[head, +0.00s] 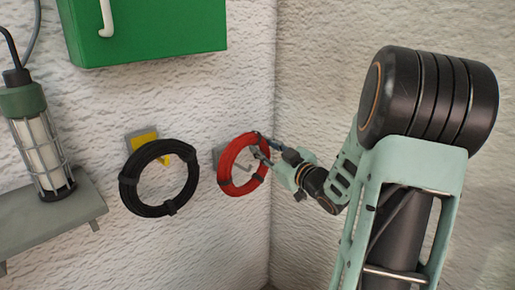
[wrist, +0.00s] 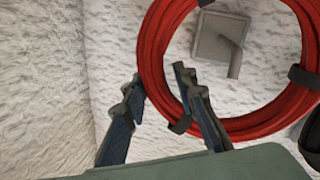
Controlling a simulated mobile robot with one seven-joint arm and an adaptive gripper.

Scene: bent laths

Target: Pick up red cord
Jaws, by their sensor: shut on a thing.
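The red cord (head: 226,168) is a coil bound with dark ties, upright in front of the rough white wall near the corner. It also shows large in the wrist view (wrist: 152,45), its top cut off. My gripper (head: 263,146) is at the coil's right side in the head view. In the wrist view its two dark fingers (wrist: 159,80) lie on either side of the coil's left strand, shut on it. A grey plate with a hook (wrist: 220,40) shows through the coil's opening. I cannot tell whether the coil rests on the hook.
A black coil (head: 128,190) hangs left of the red one, by a yellow plate (head: 146,143). A green box (head: 150,35) is above. A caged lamp (head: 42,150) stands on a grey shelf (head: 50,220) at left. The side wall (head: 310,80) is close at right.

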